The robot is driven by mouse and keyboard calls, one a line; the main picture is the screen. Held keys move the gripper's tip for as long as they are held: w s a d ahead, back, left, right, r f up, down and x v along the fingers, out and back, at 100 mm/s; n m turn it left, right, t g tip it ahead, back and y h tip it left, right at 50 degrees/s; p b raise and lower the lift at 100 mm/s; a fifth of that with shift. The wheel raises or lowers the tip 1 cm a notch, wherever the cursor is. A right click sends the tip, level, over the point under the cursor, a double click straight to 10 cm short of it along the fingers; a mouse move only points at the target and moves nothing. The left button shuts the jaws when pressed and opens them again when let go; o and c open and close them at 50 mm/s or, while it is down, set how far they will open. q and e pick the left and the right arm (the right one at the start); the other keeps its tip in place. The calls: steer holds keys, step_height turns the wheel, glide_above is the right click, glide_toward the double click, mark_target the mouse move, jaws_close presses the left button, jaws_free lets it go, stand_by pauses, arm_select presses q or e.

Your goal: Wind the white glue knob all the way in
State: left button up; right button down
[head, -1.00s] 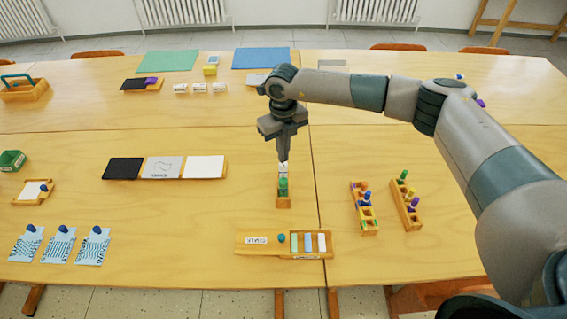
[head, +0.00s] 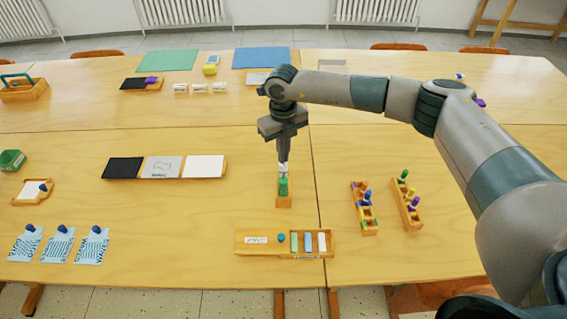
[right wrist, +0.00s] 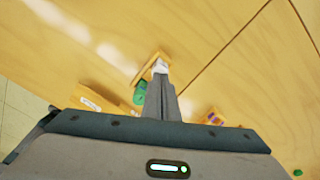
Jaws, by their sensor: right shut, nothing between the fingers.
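A small wooden holder (head: 284,202) stands near the middle of the front table, with a white piece (head: 283,171) and a green piece (head: 283,187) in it. The white piece looks like the glue knob, but it is too small to be sure. My right gripper (head: 284,161) points straight down, shut and empty, with its tips at or just above the white piece. In the right wrist view the white piece (right wrist: 160,67) shows just beyond the fingertips, and the green piece (right wrist: 140,92) beside them. Whether the tips touch the knob cannot be told. My left gripper is out of view.
A wooden tray (head: 262,253) with coloured sticks lies in front of the holder. Two wooden racks (head: 405,203) with coloured pegs stand to the right. A row of black, grey and white panels (head: 165,167) lies to the left. The table between is mostly clear.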

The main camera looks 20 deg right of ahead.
steer(key=shift+f+b, duration=0.35)
steer(key=shift+f, duration=0.1)
steer(key=shift+r, duration=0.5)
stand_by(0.5)
steer(key=c, duration=0.8)
jaws_free()
steer(key=shift+o, duration=0.2)
